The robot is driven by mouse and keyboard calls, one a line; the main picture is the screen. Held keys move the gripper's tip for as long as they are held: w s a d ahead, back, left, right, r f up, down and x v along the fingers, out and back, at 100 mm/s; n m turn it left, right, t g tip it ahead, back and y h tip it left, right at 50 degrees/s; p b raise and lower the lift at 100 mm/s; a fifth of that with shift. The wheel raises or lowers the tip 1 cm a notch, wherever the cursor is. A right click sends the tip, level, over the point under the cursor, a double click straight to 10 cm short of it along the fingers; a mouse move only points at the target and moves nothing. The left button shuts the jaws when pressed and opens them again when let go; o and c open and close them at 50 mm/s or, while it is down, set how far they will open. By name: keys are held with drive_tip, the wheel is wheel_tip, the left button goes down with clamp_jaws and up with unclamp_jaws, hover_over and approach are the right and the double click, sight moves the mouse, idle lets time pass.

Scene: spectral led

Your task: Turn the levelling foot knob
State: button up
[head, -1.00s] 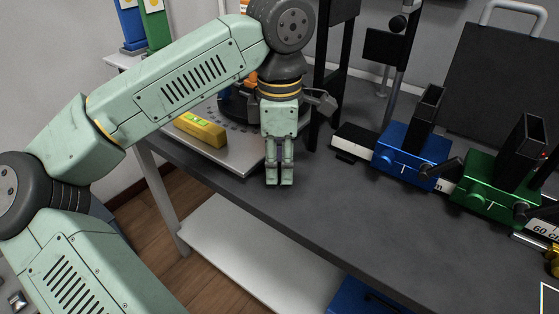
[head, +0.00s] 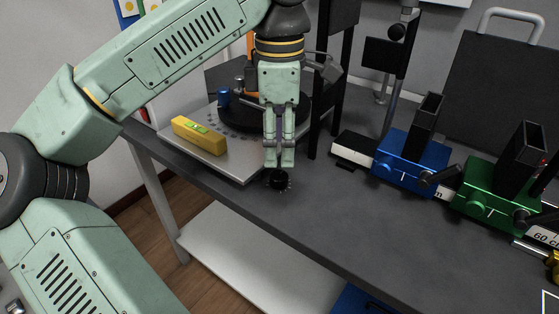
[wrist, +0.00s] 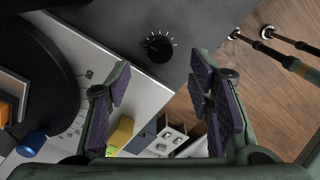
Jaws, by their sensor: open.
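The levelling foot knob (head: 279,180) is a small black round knob with pale tick marks around it. It sits on the dark bench top near the front edge, just past the right corner of the grey plate. In the wrist view the knob (wrist: 158,47) shows whole, with a white pointer line, beyond the fingertips. My gripper (head: 279,160) points down just above and behind the knob in the head view, apart from it. In the wrist view my gripper (wrist: 160,90) has its two dark-padded fingers spread wide with nothing between them.
The grey plate (head: 225,160) carries a yellow spirit level (head: 199,135) and a black round platform (head: 290,115). A black post (head: 322,100) stands close to the right of my gripper. Blue (head: 412,160) and green (head: 495,195) blocks stand farther right. The front middle bench is clear.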

sight(279, 175)
drive_tip(key=shift+r, duration=2.75)
